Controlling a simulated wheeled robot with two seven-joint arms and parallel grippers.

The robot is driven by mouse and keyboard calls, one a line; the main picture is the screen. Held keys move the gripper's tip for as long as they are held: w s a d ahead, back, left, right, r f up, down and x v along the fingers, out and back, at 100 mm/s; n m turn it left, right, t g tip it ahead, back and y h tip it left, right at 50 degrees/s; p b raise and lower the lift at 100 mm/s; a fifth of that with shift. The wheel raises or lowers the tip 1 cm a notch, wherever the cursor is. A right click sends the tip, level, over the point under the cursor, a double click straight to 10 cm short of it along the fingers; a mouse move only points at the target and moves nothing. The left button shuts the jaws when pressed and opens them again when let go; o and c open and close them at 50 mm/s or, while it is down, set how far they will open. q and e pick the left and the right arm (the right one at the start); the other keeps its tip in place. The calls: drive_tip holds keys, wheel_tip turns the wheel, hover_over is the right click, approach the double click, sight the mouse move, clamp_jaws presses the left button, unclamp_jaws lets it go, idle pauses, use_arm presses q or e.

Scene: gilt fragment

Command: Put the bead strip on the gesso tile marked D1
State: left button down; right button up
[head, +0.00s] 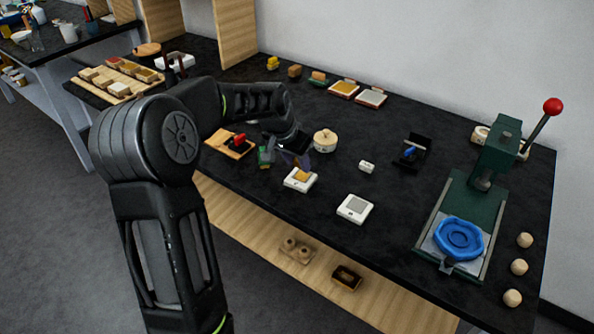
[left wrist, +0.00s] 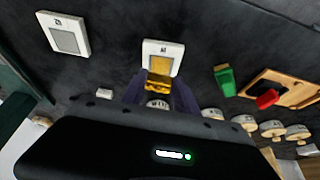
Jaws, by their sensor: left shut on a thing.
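My left gripper (head: 296,163) is shut on a small gold piece (head: 301,174), which looks like the bead strip. In the left wrist view the gold piece (left wrist: 159,80) sits between the two fingers. That tile also shows in the left wrist view (left wrist: 173,48), with a small mark too small to read. A second white tile (head: 355,208), with a bare grey face, lies to the right; its mark is also unreadable. My right gripper is not in view.
A round wooden pot (head: 325,141) and a small white block (head: 367,167) stand close by. A wooden board with a red-handled tool (head: 239,139) and a green block (head: 264,156) lie left. A green press (head: 490,190) with a blue ring stands right.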

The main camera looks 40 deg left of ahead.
sight(300, 178)
use_arm(q)
drive_tip(key=shift+f, duration=1.8)
drive_tip(key=shift+f, duration=0.1)
drive_tip(key=shift+f, duration=0.15)
drive_tip(key=c, duration=0.9)
unclamp_jaws()
drive_tip(key=shift+c, duration=0.2)
drive_tip(key=v, duration=1.2)
drive_tip(key=shift+r+b, duration=0.25)
drive_tip(key=shift+b, duration=0.15)
drive_tip(key=shift+s, duration=0.15)
